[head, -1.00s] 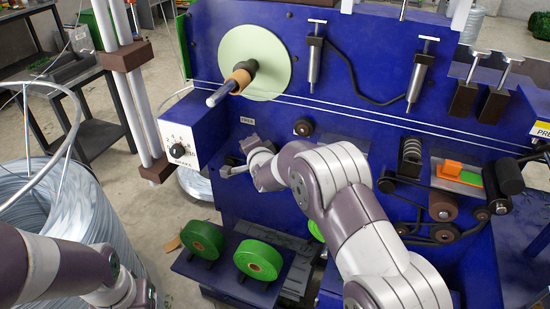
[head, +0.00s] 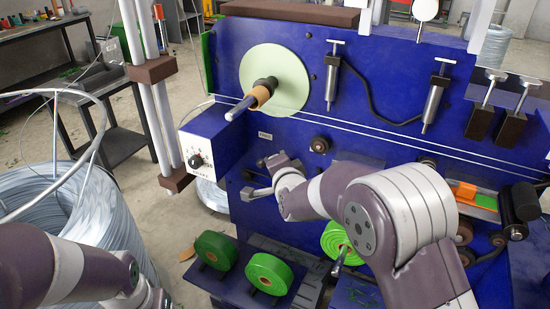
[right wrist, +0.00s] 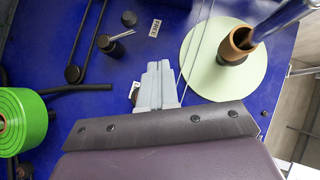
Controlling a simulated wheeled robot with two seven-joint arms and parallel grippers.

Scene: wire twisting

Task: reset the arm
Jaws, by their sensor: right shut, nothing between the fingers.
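My right arm reaches across the front of the blue machine (head: 330,115) in the head view. In the right wrist view the grey fingers (right wrist: 158,84) are together and empty, in front of the blue panel and apart from the pale green disc (right wrist: 222,60). My left arm shows at the lower left of the head view, beside the wire coil (head: 75,215). Its gripper is not visible.
The disc (head: 265,75) carries a protruding spindle (head: 248,103). The dial box (head: 203,148) juts out at left. Green rolls (head: 268,273) sit on the low shelf, near my right arm. White wires run across the panel. Floor is open between coil and machine.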

